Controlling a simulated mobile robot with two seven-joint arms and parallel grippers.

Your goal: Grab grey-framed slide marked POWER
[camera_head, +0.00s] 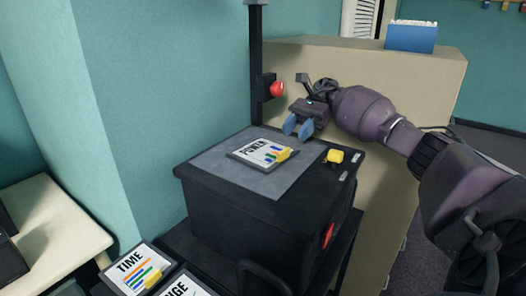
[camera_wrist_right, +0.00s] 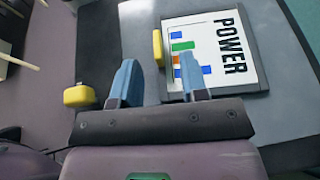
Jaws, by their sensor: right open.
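The POWER slide (camera_head: 262,153) has a dark grey frame and a white face with coloured bars. It lies flat on the grey top plate of a black box, with a yellow tab on its near right edge. My right gripper (camera_head: 305,127) is open and empty, with blue fingertips, above the back right part of the box. In the right wrist view the slide (camera_wrist_right: 212,50) lies beyond and partly behind the right fingertip of the gripper (camera_wrist_right: 158,84). The gripper is apart from the yellow tab (camera_wrist_right: 158,48). My left gripper is not in view.
The black box (camera_head: 262,228) has a yellow knob (camera_head: 335,156) on its top right and a post with a red button (camera_head: 277,89) behind. A TIME slide (camera_head: 136,268) and another partly cut-off slide (camera_head: 183,287) lie at the front left. A beige cabinet (camera_head: 425,75) stands behind.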

